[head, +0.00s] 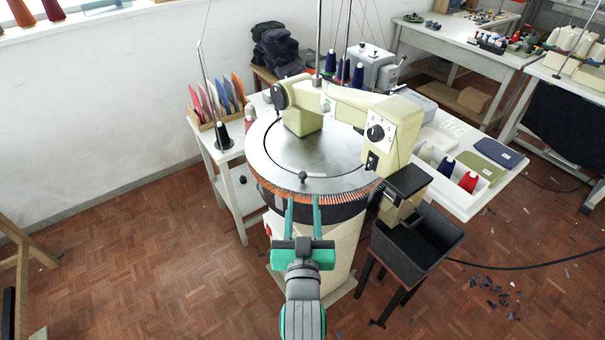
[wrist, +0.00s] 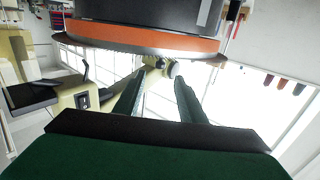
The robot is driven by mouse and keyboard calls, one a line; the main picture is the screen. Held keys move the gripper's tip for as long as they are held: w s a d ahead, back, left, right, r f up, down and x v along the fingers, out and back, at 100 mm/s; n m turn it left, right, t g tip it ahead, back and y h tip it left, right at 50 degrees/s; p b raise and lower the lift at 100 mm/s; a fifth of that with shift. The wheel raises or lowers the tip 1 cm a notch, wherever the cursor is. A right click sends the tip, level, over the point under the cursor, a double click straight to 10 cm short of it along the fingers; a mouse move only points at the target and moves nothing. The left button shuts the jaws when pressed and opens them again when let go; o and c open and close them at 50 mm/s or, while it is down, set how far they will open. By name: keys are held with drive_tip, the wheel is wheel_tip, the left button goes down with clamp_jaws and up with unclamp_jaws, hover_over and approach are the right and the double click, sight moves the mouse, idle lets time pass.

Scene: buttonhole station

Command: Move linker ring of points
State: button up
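The linker (head: 340,120) is a cream machine with a round grey metal plate. Its ring of points (head: 318,197) shows as an orange-brown toothed band along the plate's near rim, and as an orange band (wrist: 150,41) across the top of the wrist view. A small dark knob (head: 303,175) stands on the plate near this rim. My gripper (head: 303,201) is at the near rim, its two green fingers apart with nothing visibly between them. In the wrist view the fingers (wrist: 158,76) are also spread, just below the band in the picture. Contact with the ring cannot be told.
A black bin (head: 422,240) on a stand is close on the right, beneath a small box. A white table (head: 475,200) with thread cones is behind it. A rack of coloured sheets (head: 220,105) is at the left. The floor at the left is open.

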sight(303, 177)
drive_tip(key=w, duration=1.1)
drive_tip(key=shift+w+a+r, duration=0.1)
drive_tip(key=shift+a+r, duration=0.05)
drive_tip(key=shift+r, duration=0.1)
clamp_jaws()
